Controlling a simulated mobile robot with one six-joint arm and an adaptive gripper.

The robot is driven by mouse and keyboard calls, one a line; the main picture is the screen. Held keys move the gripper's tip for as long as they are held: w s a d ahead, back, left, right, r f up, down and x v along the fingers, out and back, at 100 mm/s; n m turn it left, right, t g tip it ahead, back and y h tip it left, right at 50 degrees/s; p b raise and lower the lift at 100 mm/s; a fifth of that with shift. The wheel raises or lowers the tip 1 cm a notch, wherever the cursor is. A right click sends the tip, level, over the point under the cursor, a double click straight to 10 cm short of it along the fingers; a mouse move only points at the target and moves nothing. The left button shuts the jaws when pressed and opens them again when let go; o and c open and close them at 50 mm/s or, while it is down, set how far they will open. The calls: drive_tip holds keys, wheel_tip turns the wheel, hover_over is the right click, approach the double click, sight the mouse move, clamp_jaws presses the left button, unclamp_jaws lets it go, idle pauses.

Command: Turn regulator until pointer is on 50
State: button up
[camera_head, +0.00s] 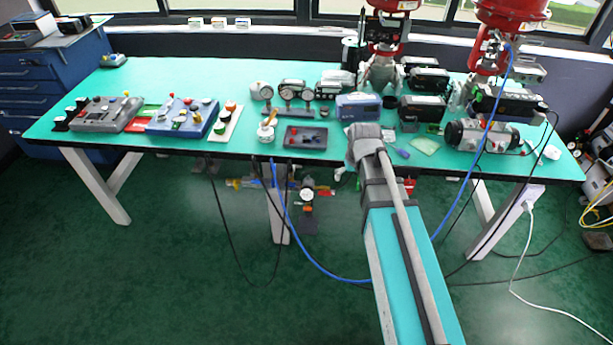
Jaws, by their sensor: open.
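Below the table's front edge hangs a small assembly with a round dial (307,194) and blue, yellow and red fittings; it looks like a regulator with a gauge, but I cannot be sure. The pointer and the numbers are too small to read. More round gauges (288,92) stand on the table top, also unreadable. My arm (400,250) reaches up from the bottom of the picture to a grey joint (366,140) at the table's front edge. I cannot make out my gripper; it is hidden or out of the picture.
The teal table (210,75) carries grey and blue control boxes (182,117) at left and positioners with red actuators (513,12) at right. A blue hose (310,255) and dark cables hang in front. A blue drawer cabinet (45,70) stands at far left.

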sight(309, 172)
drive_tip(key=w+a+f+n+t+y+b, duration=0.1)
drive_tip(key=w+a+n, duration=0.1)
drive_tip(key=w+a, duration=0.7)
drive_tip(key=shift+a+n+t+b, duration=0.3)
drive_tip(key=shift+a+t, duration=0.1)
drive_tip(key=shift+a, duration=0.7)
drive_tip(key=shift+w+f, duration=0.1)
drive_tip(key=shift+f, duration=0.1)
drive_tip(key=b+x, duration=1.2)
drive_tip(key=x, duration=0.1)
drive_tip(key=shift+w+a+f+b, duration=0.1)
drive_tip(key=shift+a+f+b, duration=0.15)
drive_tip(key=shift+b, duration=0.15)
drive_tip(key=c, duration=1.1)
